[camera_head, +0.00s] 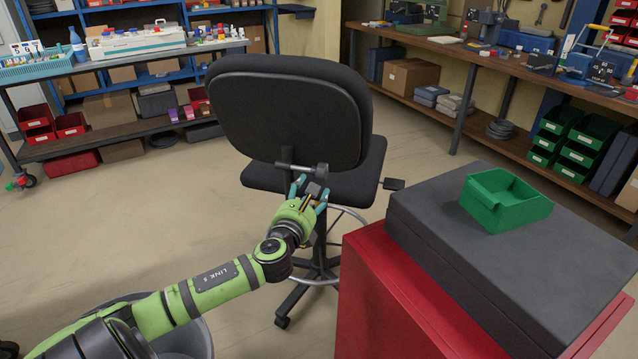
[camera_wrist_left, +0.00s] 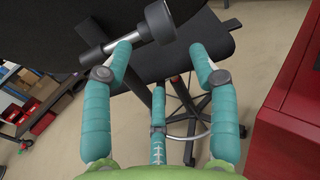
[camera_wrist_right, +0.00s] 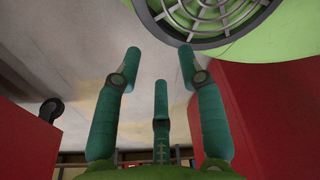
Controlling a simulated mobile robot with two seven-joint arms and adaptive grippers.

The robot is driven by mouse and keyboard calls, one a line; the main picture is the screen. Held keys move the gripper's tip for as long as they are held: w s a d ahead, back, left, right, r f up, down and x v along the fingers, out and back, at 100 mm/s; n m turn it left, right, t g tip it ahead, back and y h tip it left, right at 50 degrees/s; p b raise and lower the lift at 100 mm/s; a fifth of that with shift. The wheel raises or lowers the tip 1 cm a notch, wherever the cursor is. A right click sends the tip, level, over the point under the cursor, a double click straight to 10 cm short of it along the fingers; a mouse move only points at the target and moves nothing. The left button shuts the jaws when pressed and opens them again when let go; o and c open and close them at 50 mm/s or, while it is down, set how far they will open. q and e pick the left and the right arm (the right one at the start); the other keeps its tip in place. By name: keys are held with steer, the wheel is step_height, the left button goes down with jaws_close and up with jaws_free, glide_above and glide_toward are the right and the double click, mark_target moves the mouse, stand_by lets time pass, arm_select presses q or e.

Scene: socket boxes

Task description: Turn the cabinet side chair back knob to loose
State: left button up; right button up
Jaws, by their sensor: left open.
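A black office chair (camera_head: 285,110) stands in the middle of the head view with the back of its backrest toward me. A dark round knob (camera_head: 321,172) sits on a rod low on the backrest; the left wrist view shows the knob (camera_wrist_left: 160,22) at the top, beyond the fingertips. My left gripper (camera_head: 309,190) is open, close below the knob. In the left wrist view its left fingertip overlaps the rod near the knob; whether they touch I cannot tell. My right gripper (camera_wrist_right: 160,65) shows only in the right wrist view, its fingers apart with nothing between them.
A red cabinet (camera_head: 400,290) at the right bears a dark grey case (camera_head: 450,240) with a green bin (camera_head: 505,200) on it. A workbench (camera_head: 480,60) and shelves (camera_head: 90,145) stand behind. Open floor lies left of the chair.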

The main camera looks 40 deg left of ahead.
mark_target(317, 176)
arm_select(q)
steer(key=shift+w+r+m, duration=0.4)
steer(key=shift+w+r, duration=0.2)
steer(key=shift+r, duration=0.35)
steer(key=x, duration=0.5)
steer(key=shift+w+a, duration=0.2)
steer(key=shift+w, duration=0.35)
arm_select(e)
steer(key=shift+w+a+f, duration=0.1)
steer(key=shift+w+a, duration=0.15)
steer(key=shift+w, duration=0.25)
steer(key=shift+w+a, duration=0.25)
steer(key=shift+w, duration=0.2)
arm_select(q)
steer(key=c, duration=1.2)
